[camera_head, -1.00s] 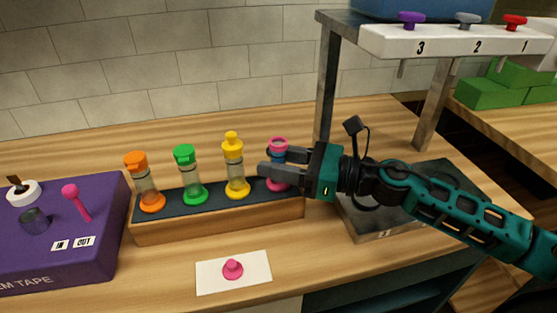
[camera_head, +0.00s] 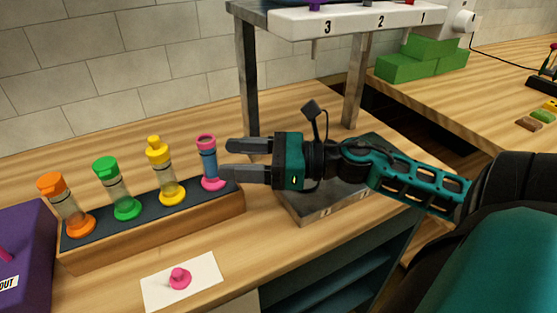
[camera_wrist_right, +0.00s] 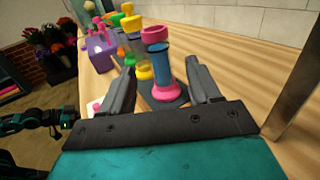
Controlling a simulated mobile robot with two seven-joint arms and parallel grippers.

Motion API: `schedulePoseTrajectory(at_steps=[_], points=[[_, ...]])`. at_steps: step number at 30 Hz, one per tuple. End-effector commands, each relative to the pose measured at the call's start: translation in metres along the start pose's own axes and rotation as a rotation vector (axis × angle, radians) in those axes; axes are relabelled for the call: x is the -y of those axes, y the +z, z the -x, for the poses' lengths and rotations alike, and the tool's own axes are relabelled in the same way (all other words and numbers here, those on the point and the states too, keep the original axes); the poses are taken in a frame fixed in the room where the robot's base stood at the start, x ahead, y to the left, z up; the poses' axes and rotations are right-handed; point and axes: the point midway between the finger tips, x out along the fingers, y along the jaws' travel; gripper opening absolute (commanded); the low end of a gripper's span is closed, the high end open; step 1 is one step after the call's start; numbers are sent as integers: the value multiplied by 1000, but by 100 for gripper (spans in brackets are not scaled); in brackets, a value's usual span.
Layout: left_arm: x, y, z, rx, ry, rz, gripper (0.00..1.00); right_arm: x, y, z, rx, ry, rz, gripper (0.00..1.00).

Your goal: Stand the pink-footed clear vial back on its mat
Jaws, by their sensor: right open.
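The pink-footed clear vial (camera_head: 209,162) stands upright on the dark mat (camera_head: 147,207) at the right end of the wooden stand, with blue inside and a pink ring at its top. My right gripper (camera_head: 226,160) is open and just right of the vial, apart from it or nearly so. In the right wrist view the vial (camera_wrist_right: 156,70) stands beyond and between the open fingers, and its foot shows on the mat. A piece of my left arm shows at the left edge of that view; its fingers are not clear.
Orange (camera_head: 68,208), green (camera_head: 118,190) and yellow (camera_head: 165,172) vials stand left on the stand. A pink stopper (camera_head: 180,278) lies on a white card (camera_head: 207,278) in front. A metal rack post (camera_head: 248,85) rises behind my gripper; a purple box (camera_head: 25,245) is at left.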

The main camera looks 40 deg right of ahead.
Motion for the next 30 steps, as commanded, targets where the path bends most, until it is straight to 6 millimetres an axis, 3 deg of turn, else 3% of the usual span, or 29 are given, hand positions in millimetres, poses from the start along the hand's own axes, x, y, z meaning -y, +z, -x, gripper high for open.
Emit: schedulePoseTrajectory(at_steps=[9,15,30], points=[[0,5,-2,2,1,0,0,0,-1,46,-1,-3,-2,62],[-1,6,-3,2,1,0,0,0,0,64,1,-1,-1,62],[0,6,-3,2,1,0,0,0,0,69,0,0,0,62]])
